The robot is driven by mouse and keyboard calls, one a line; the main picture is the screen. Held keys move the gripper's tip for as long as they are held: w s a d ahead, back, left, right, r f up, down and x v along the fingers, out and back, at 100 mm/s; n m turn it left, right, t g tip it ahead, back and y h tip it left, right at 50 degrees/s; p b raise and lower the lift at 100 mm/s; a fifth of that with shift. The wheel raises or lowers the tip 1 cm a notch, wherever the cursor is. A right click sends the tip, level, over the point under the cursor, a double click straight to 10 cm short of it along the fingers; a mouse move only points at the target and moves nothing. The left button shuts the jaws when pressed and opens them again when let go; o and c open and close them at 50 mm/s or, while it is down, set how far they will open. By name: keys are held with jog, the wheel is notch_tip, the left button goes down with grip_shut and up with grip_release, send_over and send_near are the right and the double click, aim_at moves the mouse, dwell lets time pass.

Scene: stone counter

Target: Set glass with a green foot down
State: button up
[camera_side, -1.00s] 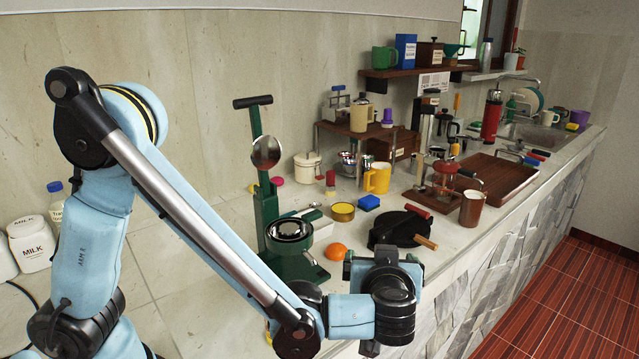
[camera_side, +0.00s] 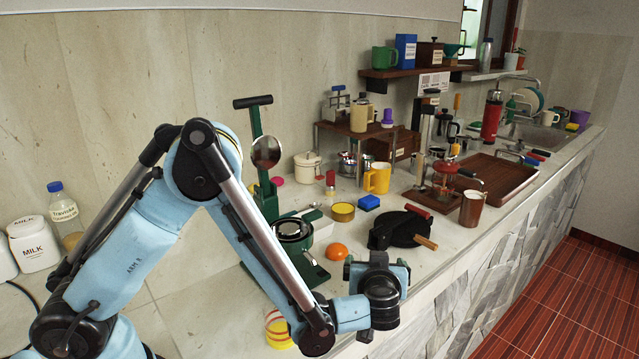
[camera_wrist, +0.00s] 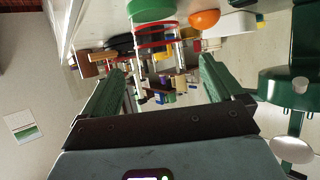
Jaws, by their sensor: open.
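The glass with a green foot shows at the top of the wrist view, which is upside down. Its green foot (camera_wrist: 152,9) is toward the counter, and its clear body with red bands (camera_wrist: 155,46) hangs below it in the picture. It looks upright and standing on the counter. My gripper (camera_wrist: 163,68) is open, with its green fingers apart on either side of the glass's line and the glass beyond the tips, apart from them. In the side view my gripper (camera_side: 375,290) is low near the front edge, and I cannot make out the glass there.
An orange dome (camera_side: 336,252) and a green press (camera_side: 292,235) stand close by to the left. A black round pan-like thing (camera_side: 398,229) lies behind. A yellow and red banded thing (camera_side: 279,328) stands near my forearm. The counter's front edge is close on the right.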

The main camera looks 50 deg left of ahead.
jog(key=shift+x, duration=1.8)
jog(key=c, duration=1.2)
jog(key=shift+r, duration=0.1)
jog(key=shift+r, duration=0.1)
